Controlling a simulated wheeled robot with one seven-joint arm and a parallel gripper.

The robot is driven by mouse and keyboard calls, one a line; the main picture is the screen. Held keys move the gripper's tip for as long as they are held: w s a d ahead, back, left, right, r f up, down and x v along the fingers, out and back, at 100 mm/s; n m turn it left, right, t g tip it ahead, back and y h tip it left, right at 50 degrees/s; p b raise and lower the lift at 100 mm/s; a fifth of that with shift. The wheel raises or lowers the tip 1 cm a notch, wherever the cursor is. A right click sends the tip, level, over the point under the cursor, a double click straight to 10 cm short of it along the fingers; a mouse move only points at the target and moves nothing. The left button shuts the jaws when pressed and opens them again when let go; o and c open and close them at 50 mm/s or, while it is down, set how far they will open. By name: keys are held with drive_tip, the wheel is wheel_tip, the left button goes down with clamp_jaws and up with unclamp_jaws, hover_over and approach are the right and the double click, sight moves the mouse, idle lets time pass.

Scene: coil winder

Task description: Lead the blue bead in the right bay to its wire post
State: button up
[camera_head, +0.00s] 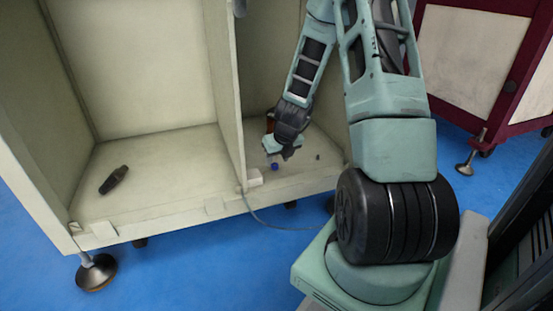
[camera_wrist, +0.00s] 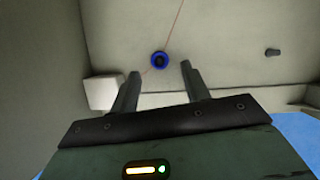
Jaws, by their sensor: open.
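The blue bead (camera_head: 275,166) lies on the floor of the right bay, near the bay's front edge. In the wrist view the bead (camera_wrist: 160,60) is a blue ring with a dark centre, and a thin reddish wire (camera_wrist: 175,24) runs by or through it. A small dark post (camera_head: 318,157) stands to the right of the bead; it also shows in the wrist view (camera_wrist: 272,52). My gripper (camera_wrist: 160,70) is open, with the bead seen between its fingertips. I cannot tell whether the fingers touch it. In the head view my gripper (camera_head: 285,153) is inside the right bay.
A pale block (camera_head: 254,178) sits at the divider's (camera_head: 227,90) front foot, left of the bead. A reddish-brown object (camera_head: 270,121) is partly hidden behind my gripper. A dark tool-like object (camera_head: 114,180) lies in the left bay. A thin cable (camera_head: 262,218) hangs in front.

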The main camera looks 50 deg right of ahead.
drive_tip(key=p+v, duration=0.6)
drive_tip(key=v, duration=0.8)
drive_tip(key=shift+r+p, duration=0.3)
drive_tip(key=shift+p, duration=0.1)
